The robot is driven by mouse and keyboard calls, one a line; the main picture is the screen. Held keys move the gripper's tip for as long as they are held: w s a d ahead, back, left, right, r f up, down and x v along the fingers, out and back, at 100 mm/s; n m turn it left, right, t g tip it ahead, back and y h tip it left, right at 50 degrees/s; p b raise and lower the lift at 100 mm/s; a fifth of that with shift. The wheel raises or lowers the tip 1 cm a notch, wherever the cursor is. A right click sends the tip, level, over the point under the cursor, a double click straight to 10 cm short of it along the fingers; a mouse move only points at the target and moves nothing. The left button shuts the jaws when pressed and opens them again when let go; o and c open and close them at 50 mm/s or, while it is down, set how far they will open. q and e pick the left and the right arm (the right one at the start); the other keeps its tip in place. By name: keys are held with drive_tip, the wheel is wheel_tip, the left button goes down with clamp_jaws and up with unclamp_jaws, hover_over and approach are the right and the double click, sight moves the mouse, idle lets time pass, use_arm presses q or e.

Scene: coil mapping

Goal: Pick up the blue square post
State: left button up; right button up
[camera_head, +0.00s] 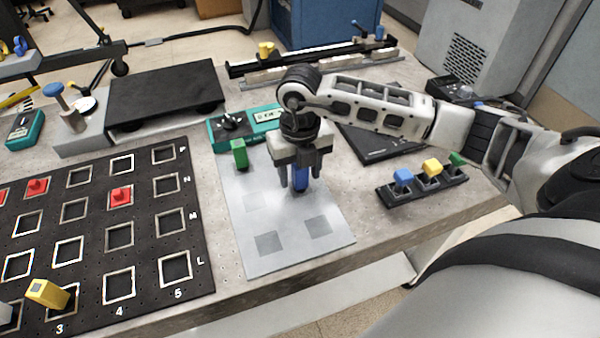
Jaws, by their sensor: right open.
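A blue square post (299,203) stands on the light grey plate (262,262) near the middle of the camera_head view. My right gripper (300,184) points down over it, open, with its fingers around the upper part of the post. The fingers hide much of the post, and I cannot tell whether they touch it. Another blue post (403,177) stands in a small black rack (428,186) to the right. My left gripper is not in view.
A green post (239,153) stands at the plate's back left. The rack also holds a yellow post (432,167) and a green one (456,159). The black numbered board (145,240), with red and yellow posts, lies left. The plate's front is clear.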

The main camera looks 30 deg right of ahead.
drive_tip(key=shift+c, duration=0.3)
drive_tip(key=c, duration=1)
drive_tip(key=shift+r, duration=0.1)
drive_tip(key=shift+c, duration=0.2)
